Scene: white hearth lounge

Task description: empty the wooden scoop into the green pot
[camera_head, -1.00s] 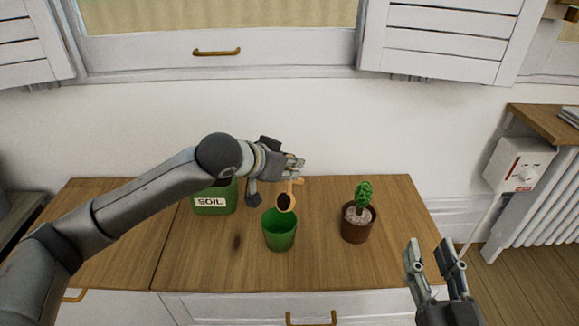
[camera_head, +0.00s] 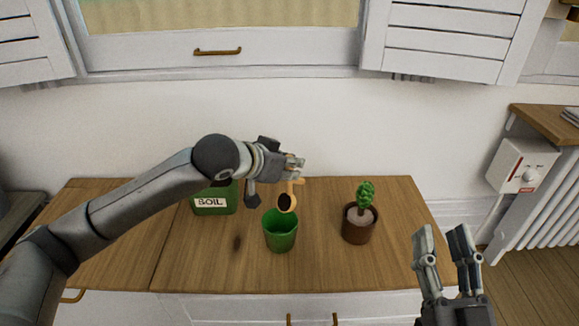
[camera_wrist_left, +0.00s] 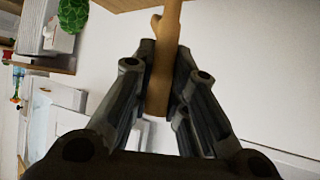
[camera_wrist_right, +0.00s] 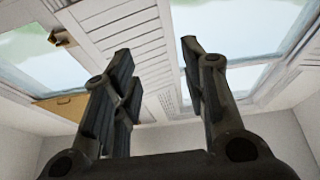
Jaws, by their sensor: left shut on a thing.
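The wooden scoop (camera_head: 289,201) is held above the green pot (camera_head: 280,232) on the wooden cabinet top. The scoop's bowl hangs down and shows dark inside, just over the pot's back rim. My left gripper (camera_head: 296,166) is shut on the scoop's handle. In the left wrist view the handle (camera_wrist_left: 162,65) stands between the two fingers (camera_wrist_left: 155,95). The inside of the pot looks green, and its bottom is hidden. My right gripper (camera_head: 442,235) is open and empty, in front of the cabinet's right end.
A green soil container (camera_head: 213,201) stands behind and left of the pot, partly hidden by my left arm. A brown pot with a green plant (camera_head: 359,224) stands to the right. A dark spot (camera_head: 237,243) shows on the wood left of the pot. A radiator (camera_head: 545,215) is at far right.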

